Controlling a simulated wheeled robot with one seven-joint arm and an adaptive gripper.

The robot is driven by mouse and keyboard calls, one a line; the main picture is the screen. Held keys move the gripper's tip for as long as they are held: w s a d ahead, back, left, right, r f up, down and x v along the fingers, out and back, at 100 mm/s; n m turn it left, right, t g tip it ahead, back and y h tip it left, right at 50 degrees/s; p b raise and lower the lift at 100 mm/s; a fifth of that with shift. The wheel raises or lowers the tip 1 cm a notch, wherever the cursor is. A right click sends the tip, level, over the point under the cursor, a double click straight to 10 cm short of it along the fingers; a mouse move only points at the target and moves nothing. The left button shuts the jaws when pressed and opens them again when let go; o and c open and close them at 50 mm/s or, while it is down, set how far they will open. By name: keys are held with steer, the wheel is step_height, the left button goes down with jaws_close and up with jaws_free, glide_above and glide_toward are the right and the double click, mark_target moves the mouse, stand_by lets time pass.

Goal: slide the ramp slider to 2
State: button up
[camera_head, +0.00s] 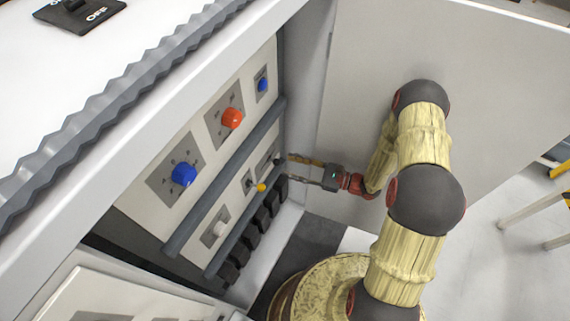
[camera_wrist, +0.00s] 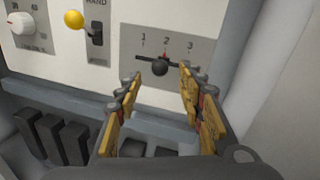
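The ramp slider plate (camera_wrist: 205,47) shows in the wrist view with a short slot and the marks 1, 2 and 3. The slider's black ball knob (camera_wrist: 159,68) sits close to the 2 mark, seemingly a little to its left. My gripper (camera_wrist: 161,78) is open, with one finger on each side of the knob in the picture. I see no clear contact, and the depth between fingertips and knob is hard to judge. In the head view my gripper (camera_head: 289,167) reaches the panel's right end, and the plate (camera_head: 267,157) is small there.
Left of the slider are a toggle with a yellow ball (camera_wrist: 74,19) and a white dial (camera_wrist: 22,23). Black blocks (camera_wrist: 50,135) stand below the panel. A grey rail (camera_head: 225,180) crosses the panel above the slider. The cabinet's side wall (camera_wrist: 255,70) is close on the right.

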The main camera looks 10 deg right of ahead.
steer(key=v, duration=0.8)
steer(key=shift+s+d, duration=0.1)
steer(key=shift+d, duration=0.05)
